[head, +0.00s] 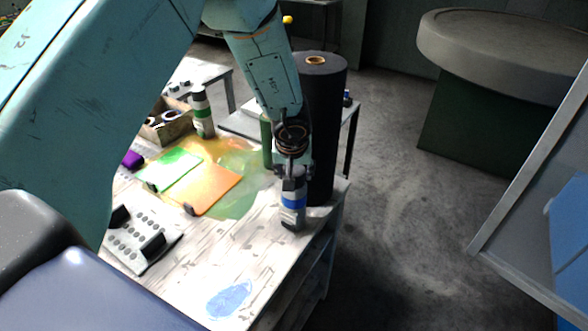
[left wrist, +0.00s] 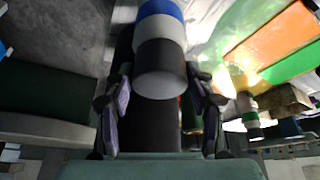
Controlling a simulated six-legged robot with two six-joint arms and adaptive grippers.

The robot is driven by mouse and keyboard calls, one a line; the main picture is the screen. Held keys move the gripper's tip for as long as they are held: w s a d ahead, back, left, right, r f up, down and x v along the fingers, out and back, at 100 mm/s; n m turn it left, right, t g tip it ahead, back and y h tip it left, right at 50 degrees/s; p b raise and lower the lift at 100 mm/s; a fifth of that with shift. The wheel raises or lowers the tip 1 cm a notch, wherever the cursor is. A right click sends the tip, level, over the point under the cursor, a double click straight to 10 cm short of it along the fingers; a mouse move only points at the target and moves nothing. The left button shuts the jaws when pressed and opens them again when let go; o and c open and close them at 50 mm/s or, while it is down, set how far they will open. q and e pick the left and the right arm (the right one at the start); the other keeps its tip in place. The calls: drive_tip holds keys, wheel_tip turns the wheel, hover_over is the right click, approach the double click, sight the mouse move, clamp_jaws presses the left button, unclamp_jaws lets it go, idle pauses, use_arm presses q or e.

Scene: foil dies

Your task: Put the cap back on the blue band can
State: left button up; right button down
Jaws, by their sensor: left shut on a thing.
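The blue band can (head: 292,207) stands upright near the right edge of the white table, with a blue band around its pale body. It also shows in the left wrist view (left wrist: 160,12). A dark grey cap (left wrist: 161,68) is at the can's top, in line with it; I cannot tell whether it is fully seated. My left gripper (head: 291,172) comes down from above and is shut on the cap, with its fingers on either side in the left wrist view (left wrist: 161,92). The fingers partly hide the cap in the head view. My right gripper is not in view.
A tall black roll (head: 325,110) stands close behind the can. A green-banded can (head: 202,112) stands farther back beside a wooden box (head: 172,130). Green and orange sheets (head: 208,191) lie on the table (head: 205,258).

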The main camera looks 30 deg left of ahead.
use_arm(q)
drive_tip(key=shift+p, duration=0.5)
idle(0.4)
idle(0.3)
drive_tip(key=o, duration=0.9)
drive_tip(key=o, duration=0.4)
drive_tip(key=shift+c, duration=0.2)
drive_tip(key=shift+r+p, duration=1.25)
drive_tip(key=shift+p, duration=0.15)
drive_tip(key=shift+r, duration=2.25)
